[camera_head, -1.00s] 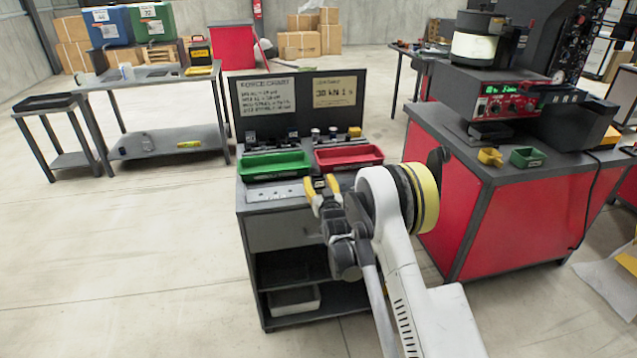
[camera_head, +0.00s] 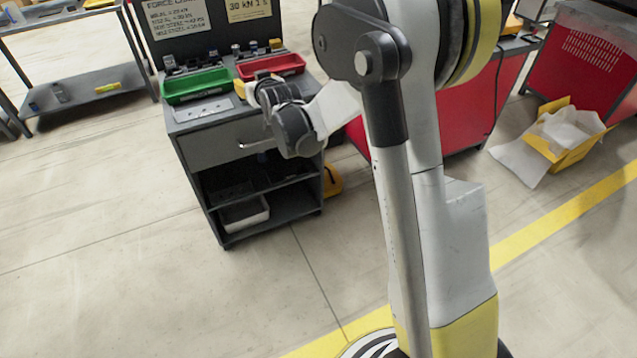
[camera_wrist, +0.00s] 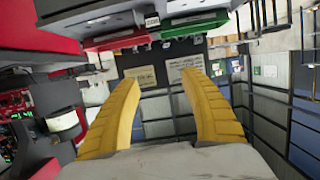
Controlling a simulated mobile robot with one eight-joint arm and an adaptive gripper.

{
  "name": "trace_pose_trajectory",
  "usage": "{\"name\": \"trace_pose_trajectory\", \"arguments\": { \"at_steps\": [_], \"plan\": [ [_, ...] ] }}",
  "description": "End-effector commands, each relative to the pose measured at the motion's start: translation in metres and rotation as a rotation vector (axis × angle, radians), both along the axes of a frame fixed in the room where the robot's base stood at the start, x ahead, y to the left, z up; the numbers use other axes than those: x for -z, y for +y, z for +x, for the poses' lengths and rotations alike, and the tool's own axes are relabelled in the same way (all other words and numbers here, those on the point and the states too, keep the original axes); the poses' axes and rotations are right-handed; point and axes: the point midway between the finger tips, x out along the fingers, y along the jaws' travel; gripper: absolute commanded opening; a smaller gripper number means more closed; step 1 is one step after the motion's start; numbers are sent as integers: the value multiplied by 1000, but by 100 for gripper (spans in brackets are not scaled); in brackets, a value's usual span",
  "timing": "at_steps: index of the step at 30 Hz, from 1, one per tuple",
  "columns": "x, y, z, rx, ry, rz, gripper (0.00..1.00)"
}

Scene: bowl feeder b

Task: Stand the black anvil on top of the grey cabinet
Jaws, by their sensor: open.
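The grey cabinet (camera_head: 225,145) stands left of centre in the head view, with a drawer and open shelves below. A green tray (camera_head: 197,85) and a red tray (camera_head: 270,66) sit on its top. My gripper (camera_wrist: 162,78) is open in the wrist view, its two yellow fingers apart with nothing between them. In the head view it is at the cabinet's top front edge, mostly hidden by my own wrist. The cabinet's top and trays appear upside down at the top of the wrist view. I cannot make out the black anvil in either view.
A sign panel (camera_head: 205,15) rises behind the trays, with several small parts in front of it. A grey table (camera_head: 85,105) stands at the left. A red bench and a yellow box (camera_head: 570,145) with white sheeting are at the right. Floor in front is clear.

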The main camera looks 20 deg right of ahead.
Motion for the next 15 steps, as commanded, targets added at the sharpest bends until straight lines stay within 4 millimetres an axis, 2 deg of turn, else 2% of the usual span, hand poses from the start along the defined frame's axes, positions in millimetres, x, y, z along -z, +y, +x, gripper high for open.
{"name": "trace_pose_trajectory", "arguments": {
  "at_steps": [1,5,6,10,15],
  "plan": [
    [-16,0,-23,-1,39,0,53],
    [-44,0,-86,-1,150,-1,53],
    [-50,0,-108,-1,184,-1,53],
    [-60,0,-184,-1,296,-1,53],
    [-51,0,-289,1,441,-2,53]
  ]
}}
